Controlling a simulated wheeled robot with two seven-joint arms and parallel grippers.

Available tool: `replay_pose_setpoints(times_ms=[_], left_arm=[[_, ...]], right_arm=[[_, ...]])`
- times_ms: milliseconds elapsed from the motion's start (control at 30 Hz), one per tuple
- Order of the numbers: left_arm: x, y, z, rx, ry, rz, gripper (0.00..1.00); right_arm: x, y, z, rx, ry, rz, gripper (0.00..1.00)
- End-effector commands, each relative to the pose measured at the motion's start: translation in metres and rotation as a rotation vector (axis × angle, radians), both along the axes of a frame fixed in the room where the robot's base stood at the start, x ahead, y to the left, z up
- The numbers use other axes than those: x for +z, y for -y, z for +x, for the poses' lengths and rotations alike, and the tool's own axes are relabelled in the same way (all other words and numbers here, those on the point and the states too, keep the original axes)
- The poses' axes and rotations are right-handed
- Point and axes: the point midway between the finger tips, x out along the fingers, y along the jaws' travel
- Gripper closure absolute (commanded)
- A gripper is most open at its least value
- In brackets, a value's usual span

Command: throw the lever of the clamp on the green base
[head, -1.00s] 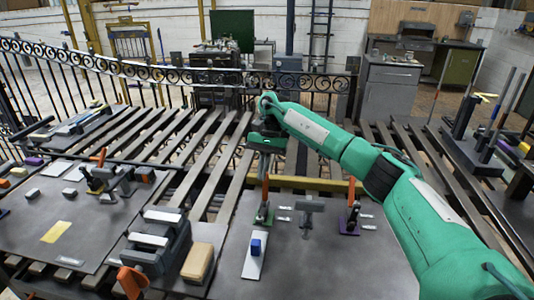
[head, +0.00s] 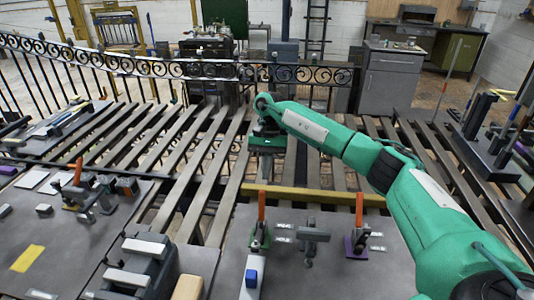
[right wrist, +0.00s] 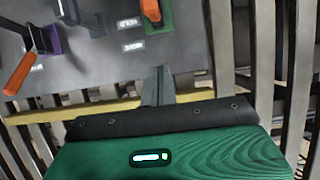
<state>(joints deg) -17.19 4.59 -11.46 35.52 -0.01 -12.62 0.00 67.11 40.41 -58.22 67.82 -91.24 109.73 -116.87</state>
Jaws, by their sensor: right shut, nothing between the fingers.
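The clamp on the green base (head: 259,241) stands on the dark plate, with its orange lever (head: 261,208) upright. In the right wrist view the green base (right wrist: 162,22) and the orange lever (right wrist: 150,9) are at the top edge. My right gripper (head: 266,178) points down beyond this clamp, near the yellow bar, shut and empty. Its fingers (right wrist: 158,84) are together in the wrist view and apart from the lever. My left gripper is not in view.
A second clamp on a purple base (head: 356,246) has an upright orange lever (head: 359,209). A grey T-shaped post (head: 312,236) stands between the clamps. A white strip with a blue block (head: 251,278) lies in front. A yellow bar (head: 315,195) runs behind.

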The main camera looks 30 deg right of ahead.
Motion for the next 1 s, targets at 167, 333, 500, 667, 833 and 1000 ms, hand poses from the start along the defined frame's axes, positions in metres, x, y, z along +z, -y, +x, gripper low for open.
replay_pose_setpoints(times_ms=[167, 333, 500, 667, 833, 1000], left_arm=[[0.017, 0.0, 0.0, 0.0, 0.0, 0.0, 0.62], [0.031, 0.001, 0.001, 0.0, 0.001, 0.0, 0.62], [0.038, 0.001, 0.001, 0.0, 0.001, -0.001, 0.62], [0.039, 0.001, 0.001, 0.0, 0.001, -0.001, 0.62], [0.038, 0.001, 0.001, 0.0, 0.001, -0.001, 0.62], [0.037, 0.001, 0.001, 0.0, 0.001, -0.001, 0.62]], right_arm=[[-0.03, -0.009, -0.013, 0.001, -0.003, 0.0, 1.0], [-0.025, -0.021, -0.03, 0.002, -0.001, 0.001, 1.0], [-0.025, -0.03, -0.04, 0.002, 0.0, 0.001, 1.0], [-0.025, -0.032, -0.043, 0.0, 0.001, 0.001, 1.0], [-0.026, -0.032, -0.043, -0.001, 0.001, 0.0, 1.0], [-0.026, -0.032, -0.043, 0.0, 0.007, -0.005, 1.0]])
